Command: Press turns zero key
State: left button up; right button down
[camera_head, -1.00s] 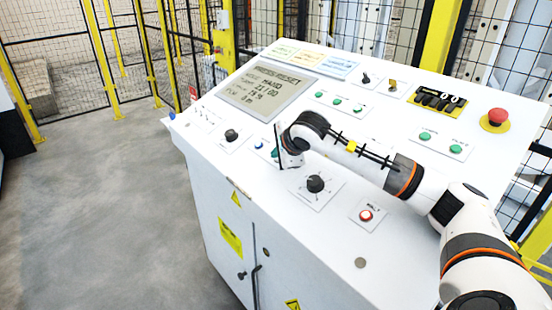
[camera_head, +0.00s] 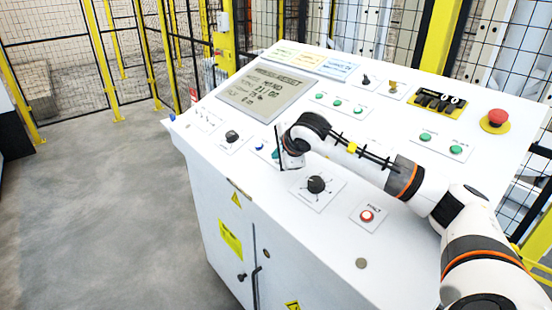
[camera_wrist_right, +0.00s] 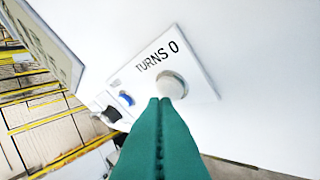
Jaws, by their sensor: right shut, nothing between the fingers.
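The turns zero key is a pale round button (camera_wrist_right: 172,84) on a white plate lettered "TURNS 0" (camera_wrist_right: 158,56) in the right wrist view. My right gripper (camera_wrist_right: 161,102) is shut and empty; its green fingers meet at the key's lower edge in that view. I cannot tell whether the tips touch the key. In the head view, the right gripper (camera_head: 281,160) is low over the sloping white console (camera_head: 330,240), and the wrist hides the key. My left gripper is not in view.
A blue button (camera_wrist_right: 127,98) lies just left of the key's plate. The console also carries a display (camera_head: 266,90), a black rotary knob (camera_head: 316,184), a red-centred button (camera_head: 367,215) and a red emergency stop (camera_head: 497,117). Yellow-posted mesh fencing (camera_head: 105,60) stands behind.

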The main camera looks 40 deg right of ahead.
jog(key=shift+s+a, duration=0.15)
jog(key=shift+a, duration=0.05)
jog(key=shift+r, duration=0.2)
jog(key=shift+w+d+r+p, duration=0.1)
jog(key=shift+w+r+p, duration=0.1)
jog(key=shift+r+p, duration=0.95)
jog(key=shift+s+a+r+p, duration=0.15)
jog(key=shift+a+r+p, duration=0.4)
jog(key=shift+r, duration=0.4)
jog(key=shift+f, duration=0.1)
